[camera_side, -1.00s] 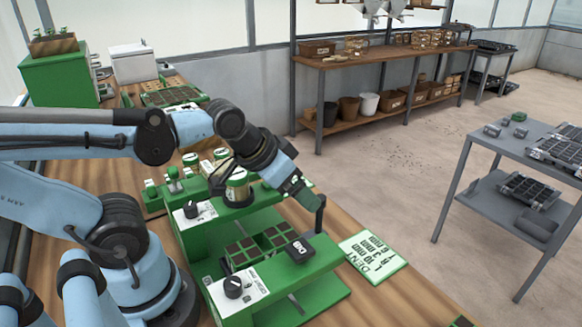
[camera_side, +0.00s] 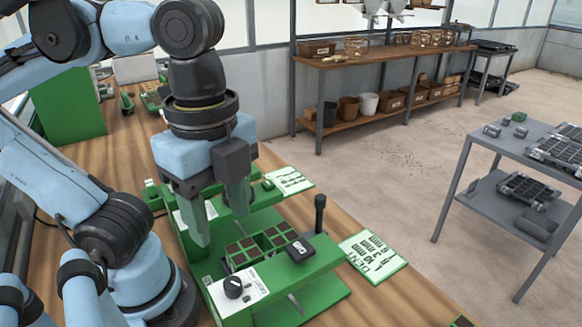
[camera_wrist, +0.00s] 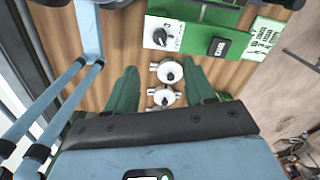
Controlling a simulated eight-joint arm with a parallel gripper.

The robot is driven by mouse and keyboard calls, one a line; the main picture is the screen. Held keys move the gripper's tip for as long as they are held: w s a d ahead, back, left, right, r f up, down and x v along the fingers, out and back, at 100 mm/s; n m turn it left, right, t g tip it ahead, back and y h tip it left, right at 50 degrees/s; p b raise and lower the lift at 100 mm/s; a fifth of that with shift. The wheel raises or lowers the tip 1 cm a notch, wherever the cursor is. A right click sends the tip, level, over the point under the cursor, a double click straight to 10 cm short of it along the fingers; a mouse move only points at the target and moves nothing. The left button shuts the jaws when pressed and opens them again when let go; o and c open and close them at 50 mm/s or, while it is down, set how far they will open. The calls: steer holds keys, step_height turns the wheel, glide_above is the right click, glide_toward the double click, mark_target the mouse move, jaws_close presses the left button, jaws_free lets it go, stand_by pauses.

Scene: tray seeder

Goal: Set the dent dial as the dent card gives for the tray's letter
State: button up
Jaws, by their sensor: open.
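The dent dial appears to be the black knob (camera_side: 234,287) on a white plate, on the green machine's front bar, nearest the dent card (camera_side: 374,257). The card lies flat to the right; it is headed DENT with several millimetre lines, too small to read surely. A soil-filled tray (camera_side: 262,248) sits behind that bar. A black block (camera_side: 299,250) on the bar has a white mark I cannot read. My gripper (camera_side: 221,222) points down, open and empty, above and behind the tray. In the wrist view, its green fingers (camera_wrist: 161,74) flank white round parts.
Another card (camera_side: 287,180) lies farther back. The wrist view shows a knob (camera_wrist: 161,37), a black block (camera_wrist: 218,46) and a card (camera_wrist: 262,38); I cannot tell which station they belong to.

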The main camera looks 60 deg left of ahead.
mark_target(232, 282)
step_height(232, 282, down, 12)
stand_by(0.6)
jaws_close()
stand_by(0.4)
steer(key=n, duration=1.1)
steer(key=shift+n, duration=0.3)
stand_by(0.3)
